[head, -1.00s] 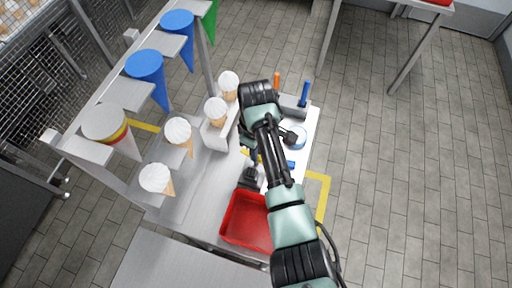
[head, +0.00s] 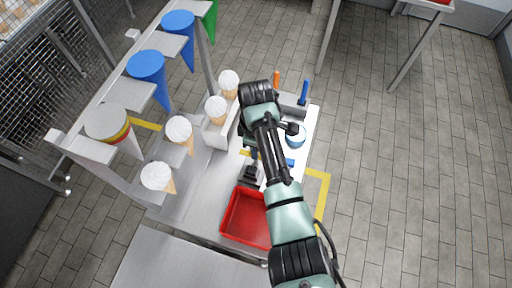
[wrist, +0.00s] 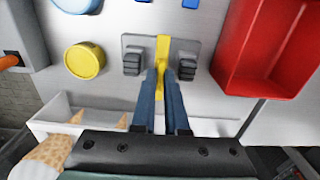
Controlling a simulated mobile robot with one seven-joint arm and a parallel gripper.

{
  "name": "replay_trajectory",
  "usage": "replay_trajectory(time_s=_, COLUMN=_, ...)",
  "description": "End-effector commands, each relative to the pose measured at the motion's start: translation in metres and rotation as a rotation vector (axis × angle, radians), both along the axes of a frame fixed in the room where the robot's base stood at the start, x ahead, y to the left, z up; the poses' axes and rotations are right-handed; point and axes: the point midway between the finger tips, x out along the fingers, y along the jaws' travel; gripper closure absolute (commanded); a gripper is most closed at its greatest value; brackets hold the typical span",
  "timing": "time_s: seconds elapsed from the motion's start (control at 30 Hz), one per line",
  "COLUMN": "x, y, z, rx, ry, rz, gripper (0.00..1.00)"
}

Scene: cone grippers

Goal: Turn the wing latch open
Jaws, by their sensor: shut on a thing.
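The wing latch shows in the wrist view as a yellow bar (wrist: 163,48) on a grey plate, with a black ribbed block on each side. The bar runs roughly up and down in that view. My gripper (wrist: 160,76) has its two blue fingers closed together on the lower part of the yellow bar, between the black blocks. The fingers hide part of the bar. In the head view my arm covers most of the latch; a dark block (head: 249,175) of it shows left of the arm.
A red tray (head: 236,219) stands close beside the latch. A yellow round lid (wrist: 85,61) and a blue round thing (head: 296,138) are on the same worktop. Cones with white tops (head: 216,108) stand in a holder to the left. A shelf with blue cones (head: 147,67) rises behind it.

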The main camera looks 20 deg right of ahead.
Motion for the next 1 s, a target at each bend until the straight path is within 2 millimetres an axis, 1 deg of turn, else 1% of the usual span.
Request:
replay_trajectory(time_s=0.03, x=0.001, y=0.001, z=0.001, rx=0.002, ry=-0.002, rz=0.003, gripper=0.87)
replay_trajectory(time_s=0.1, x=0.001, y=0.001, z=0.001, rx=0.001, ry=-0.002, rz=0.003, gripper=0.74)
replay_trajectory(time_s=0.2, x=0.001, y=0.001, z=0.001, rx=0.001, ry=-0.002, rz=0.002, gripper=0.59)
replay_trajectory(time_s=0.47, x=0.000, y=0.000, z=0.001, rx=0.000, ry=-0.001, rz=0.001, gripper=0.59)
replay_trajectory(time_s=0.57, x=0.001, y=0.000, z=0.005, rx=0.000, ry=-0.001, rz=0.000, gripper=0.59)
replay_trajectory(time_s=0.67, x=0.001, y=0.000, z=0.016, rx=0.000, ry=-0.004, rz=0.001, gripper=0.59)
replay_trajectory(time_s=0.77, x=0.002, y=0.000, z=0.034, rx=-0.001, ry=-0.007, rz=0.001, gripper=0.59)
replay_trajectory(time_s=1.0, x=0.002, y=0.000, z=0.092, rx=-0.001, ry=-0.008, rz=0.002, gripper=0.59)
